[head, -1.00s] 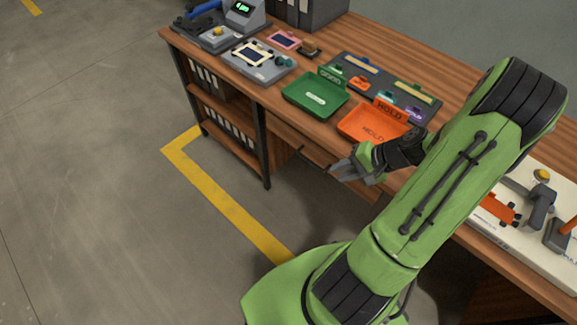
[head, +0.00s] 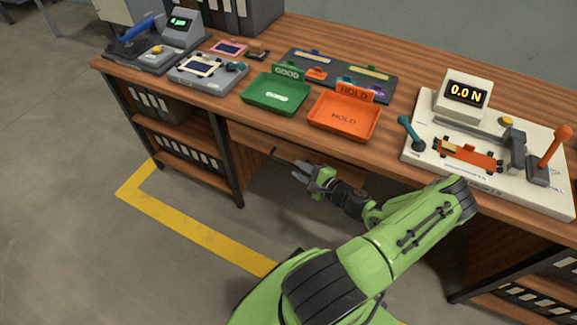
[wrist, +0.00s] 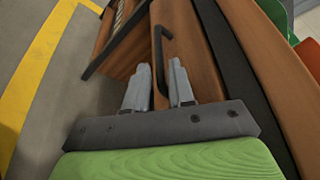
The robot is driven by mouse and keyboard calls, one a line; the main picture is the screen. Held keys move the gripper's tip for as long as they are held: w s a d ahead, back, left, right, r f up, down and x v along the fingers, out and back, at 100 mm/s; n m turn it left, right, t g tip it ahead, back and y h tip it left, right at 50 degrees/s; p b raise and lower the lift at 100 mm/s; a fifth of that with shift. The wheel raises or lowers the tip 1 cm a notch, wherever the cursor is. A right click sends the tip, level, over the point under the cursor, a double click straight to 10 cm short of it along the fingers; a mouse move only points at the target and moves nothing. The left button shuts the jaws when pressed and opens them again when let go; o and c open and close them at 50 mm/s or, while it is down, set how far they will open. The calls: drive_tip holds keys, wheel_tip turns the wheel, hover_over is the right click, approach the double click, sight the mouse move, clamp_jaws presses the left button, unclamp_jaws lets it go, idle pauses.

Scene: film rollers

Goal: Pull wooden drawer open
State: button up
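The wooden drawer (head: 252,138) is under the tabletop, right of the left shelf bay. Its brown front also shows in the wrist view (wrist: 194,50), and it looks closed. Its dark bar handle (wrist: 158,50) runs away from my gripper in the wrist view; a bit of it shows in the head view (head: 274,152). My gripper (wrist: 157,72) is open in front of the drawer, fingers apart. The handle's near end appears in the gap between the fingers; I cannot tell whether they touch it. My gripper in the head view (head: 296,168) is just below the tabletop's edge.
The wooden table (head: 380,155) overhangs my gripper. On it are a green tray (head: 262,104), an orange tray (head: 326,124) and a white test stand (head: 425,165). A shelf bay (head: 180,160) stands left of the drawer. The floor in front is clear.

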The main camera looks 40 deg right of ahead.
sight(293, 165)
drive_tip(key=b+x, duration=0.1)
drive_tip(key=x, duration=0.4)
drive_tip(key=shift+w+f, duration=0.1)
drive_tip(key=shift+w, duration=0.2)
clamp_jaws()
